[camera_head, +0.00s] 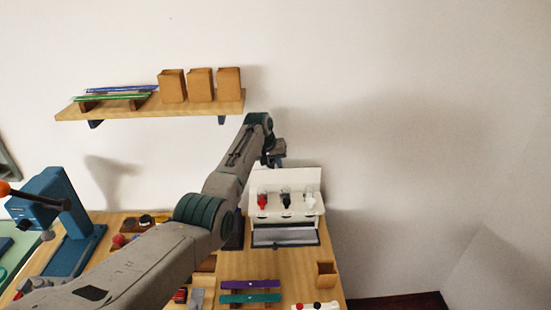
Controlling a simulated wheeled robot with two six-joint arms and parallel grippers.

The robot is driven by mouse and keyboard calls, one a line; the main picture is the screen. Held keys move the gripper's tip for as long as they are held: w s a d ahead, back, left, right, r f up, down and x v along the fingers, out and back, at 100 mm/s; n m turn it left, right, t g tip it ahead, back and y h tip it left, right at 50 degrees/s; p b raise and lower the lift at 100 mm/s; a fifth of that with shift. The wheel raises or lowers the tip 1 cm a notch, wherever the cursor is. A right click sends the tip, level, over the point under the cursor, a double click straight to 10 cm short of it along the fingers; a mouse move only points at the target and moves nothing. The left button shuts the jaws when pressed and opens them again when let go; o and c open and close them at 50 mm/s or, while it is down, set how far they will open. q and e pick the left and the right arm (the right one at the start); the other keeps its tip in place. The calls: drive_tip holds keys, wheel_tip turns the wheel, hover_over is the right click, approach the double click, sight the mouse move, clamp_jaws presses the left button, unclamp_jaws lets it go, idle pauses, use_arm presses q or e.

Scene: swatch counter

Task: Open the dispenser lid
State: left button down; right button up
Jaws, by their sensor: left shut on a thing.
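The white dispenser (304,213) stands at the right back of the wooden counter, with red, black and white pieces along its front. Its white lid (305,177) stands raised behind these pieces, tilted back toward the wall. My left arm reaches across from the lower left, and my left gripper (277,158) is at the lid's upper left edge, shut on the lid. The fingertips are small and partly hidden, so the exact grip is hard to see. My right gripper is not in view.
A grey open tray (283,237) sits at the dispenser's front. Purple (250,284) and teal (250,298) strips lie nearer, beside a small wooden cup (326,273). A wall shelf (150,107) holds several items. A blue press (70,225) stands left.

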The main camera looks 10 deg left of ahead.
use_arm(q)
drive_tip(key=shift+s+f, duration=0.1)
drive_tip(key=shift+f, duration=0.15)
drive_tip(key=c, duration=1.4)
unclamp_jaws()
drive_tip(key=shift+d, duration=0.1)
drive_tip(key=shift+c, duration=0.2)
drive_tip(key=shift+o, duration=0.7)
drive_tip(key=shift+s+r, duration=0.1)
drive_tip(key=shift+r, duration=0.15)
